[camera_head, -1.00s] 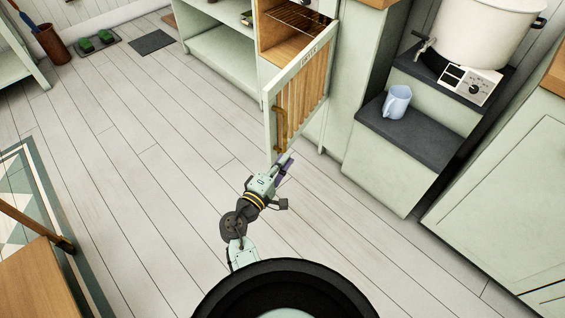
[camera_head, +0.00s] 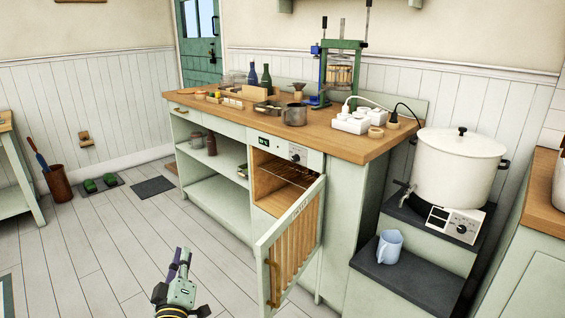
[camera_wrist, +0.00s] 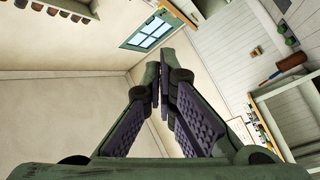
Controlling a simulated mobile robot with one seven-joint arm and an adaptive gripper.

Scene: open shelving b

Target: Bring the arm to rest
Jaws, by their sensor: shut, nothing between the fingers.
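My gripper (camera_head: 181,262) is at the bottom of the head view, left of the open cabinet door and over the floor. It points up and away from me and touches nothing that I can see. In the wrist view my gripper's fingers (camera_wrist: 161,84) are close together at their tips, with nothing between them. Beyond them are the wall, the ceiling and a window (camera_wrist: 150,32). The rest of my arm is mostly below the head view.
The slatted cabinet door (camera_head: 291,244) stands open into the room, right of my gripper. A wooden counter (camera_head: 228,113) with bottles and a press is behind. A blue mug (camera_head: 389,247) sits on a dark step (camera_head: 405,277) below a white pot (camera_head: 458,172).

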